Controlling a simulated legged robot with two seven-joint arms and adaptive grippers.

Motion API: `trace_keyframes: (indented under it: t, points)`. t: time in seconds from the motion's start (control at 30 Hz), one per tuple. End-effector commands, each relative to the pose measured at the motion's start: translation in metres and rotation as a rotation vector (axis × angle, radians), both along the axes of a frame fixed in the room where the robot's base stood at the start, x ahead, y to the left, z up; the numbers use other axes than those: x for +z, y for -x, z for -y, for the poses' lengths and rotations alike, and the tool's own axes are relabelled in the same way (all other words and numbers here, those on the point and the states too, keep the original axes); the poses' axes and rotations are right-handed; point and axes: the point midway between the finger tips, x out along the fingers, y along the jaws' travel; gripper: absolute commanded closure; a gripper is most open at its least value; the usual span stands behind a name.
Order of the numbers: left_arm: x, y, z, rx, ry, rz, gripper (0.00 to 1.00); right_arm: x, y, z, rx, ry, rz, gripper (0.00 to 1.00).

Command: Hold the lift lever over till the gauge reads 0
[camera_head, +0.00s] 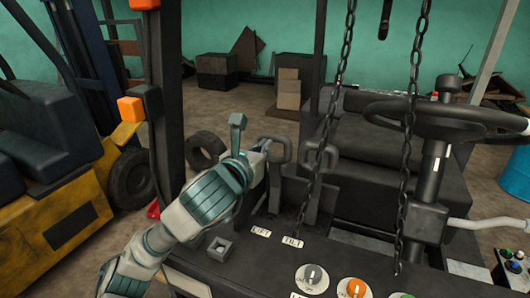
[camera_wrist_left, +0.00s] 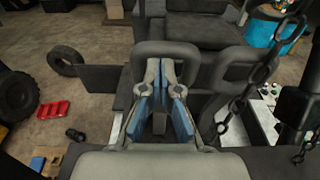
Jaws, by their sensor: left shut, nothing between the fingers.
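The lift lever (camera_head: 275,146) has a dark loop handle and rises behind the LIFT label (camera_head: 261,232). It also shows in the left wrist view (camera_wrist_left: 166,48), straight ahead of the fingers. My left gripper (camera_head: 263,147) is at the loop's left side; its fingers (camera_wrist_left: 161,72) are shut and empty, with the tips at or inside the loop. I cannot tell whether they touch it. A similar tilt lever (camera_head: 321,155) stands to the right, behind the TILT label (camera_head: 292,241).
Two chains (camera_head: 408,150) hang in front of the seat (camera_head: 370,160) and steering wheel (camera_head: 450,115). A dark post (camera_head: 168,100) stands left of my arm. A yellow forklift (camera_head: 60,230) is farther left.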

Motion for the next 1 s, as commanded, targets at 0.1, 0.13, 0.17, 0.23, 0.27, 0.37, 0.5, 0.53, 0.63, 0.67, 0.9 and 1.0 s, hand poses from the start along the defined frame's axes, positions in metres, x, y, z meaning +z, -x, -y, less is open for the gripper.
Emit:
trace_keyframes:
  t: [0.1,0.13,0.17,0.23,0.27,0.37,0.5,0.53,0.63,0.67,0.9,1.0]
  points:
    - [0.001,-0.005,0.008,-0.001,-0.004,0.001,1.0,0.003,0.0,-0.002,-0.001,-0.002,0.001,0.6]
    - [0.001,-0.005,0.01,-0.003,-0.006,0.0,1.0,0.003,0.0,-0.002,-0.001,-0.003,0.0,0.6]
    - [0.001,-0.006,0.012,-0.003,-0.006,0.0,1.0,0.003,0.0,-0.003,-0.001,-0.004,0.0,0.6]
    - [0.001,-0.006,0.014,-0.003,-0.007,0.001,1.0,0.003,0.0,-0.005,0.0,-0.006,0.001,0.6]
    - [0.001,-0.006,0.015,-0.003,-0.008,0.0,1.0,0.003,0.0,-0.005,0.0,-0.006,0.001,0.6]
    - [0.001,-0.006,0.017,-0.002,-0.009,0.001,1.0,0.003,0.0,-0.005,0.0,-0.006,0.001,0.6]
    - [0.002,-0.007,0.016,-0.002,-0.012,-0.009,1.0,0.006,-0.001,-0.001,0.001,-0.002,0.002,0.6]
    - [0.004,-0.009,0.015,-0.001,-0.015,-0.018,1.0,0.009,-0.001,0.0,0.002,0.0,0.002,0.6]
    - [0.009,-0.017,0.016,0.001,-0.036,-0.074,1.0,0.026,-0.002,0.005,0.004,0.006,0.003,0.6]
    - [0.011,-0.021,0.016,0.001,-0.045,-0.097,1.0,0.032,-0.002,0.007,0.003,0.008,0.004,0.6]
    - [0.005,-0.067,0.031,-0.001,-0.104,-0.255,1.0,0.062,-0.004,0.011,0.005,0.012,0.007,0.6]
    - [-0.001,-0.088,0.042,-0.001,-0.107,-0.254,1.0,0.061,-0.004,0.006,0.003,0.007,0.007,0.6]
